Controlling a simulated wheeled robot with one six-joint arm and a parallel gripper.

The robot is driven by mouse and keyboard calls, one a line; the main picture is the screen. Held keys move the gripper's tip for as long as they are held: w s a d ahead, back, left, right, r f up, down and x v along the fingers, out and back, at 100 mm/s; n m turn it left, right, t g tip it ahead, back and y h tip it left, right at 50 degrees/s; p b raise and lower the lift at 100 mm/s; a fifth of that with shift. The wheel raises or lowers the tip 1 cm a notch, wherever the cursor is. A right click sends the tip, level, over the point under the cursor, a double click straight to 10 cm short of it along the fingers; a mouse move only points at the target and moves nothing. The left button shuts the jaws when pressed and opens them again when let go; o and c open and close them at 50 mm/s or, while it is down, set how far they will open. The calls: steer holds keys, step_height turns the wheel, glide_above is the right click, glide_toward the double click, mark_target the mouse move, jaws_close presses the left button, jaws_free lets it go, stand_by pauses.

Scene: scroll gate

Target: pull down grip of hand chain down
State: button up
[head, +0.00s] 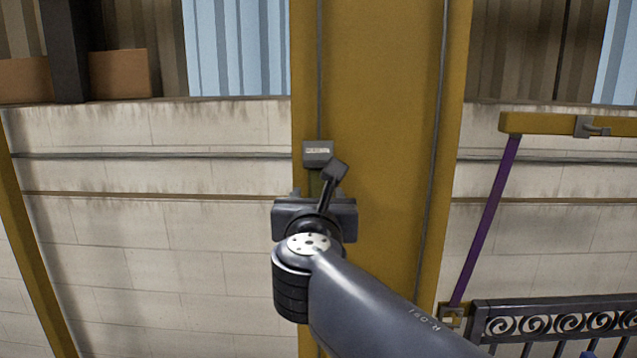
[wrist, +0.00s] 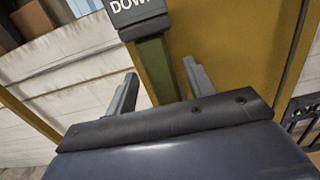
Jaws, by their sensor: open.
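The down grip is a dark grey block with a white label (head: 318,153) in front of the yellow column in the head view. In the wrist view the block (wrist: 140,14) reads "DOWN" and is partly cut off by the top edge. An olive-green bar (wrist: 157,70) hangs below it. My gripper (wrist: 160,85) is open, one finger on each side of the bar, with no visible contact. In the head view my wrist hides most of my gripper and the bar below the block.
The yellow column (head: 385,130) stands behind the grip. A pale block wall (head: 150,230) lies behind. To the right are a yellow beam (head: 550,124), a purple strut (head: 485,220) and a dark ornate railing (head: 560,322). Brown boxes (head: 120,73) sit at upper left.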

mark_target(318, 188)
steer(key=w, duration=0.5)
steer(key=shift+d+p, duration=0.1)
steer(key=shift+p, duration=0.2)
steer(key=shift+c, duration=0.3)
jaws_close()
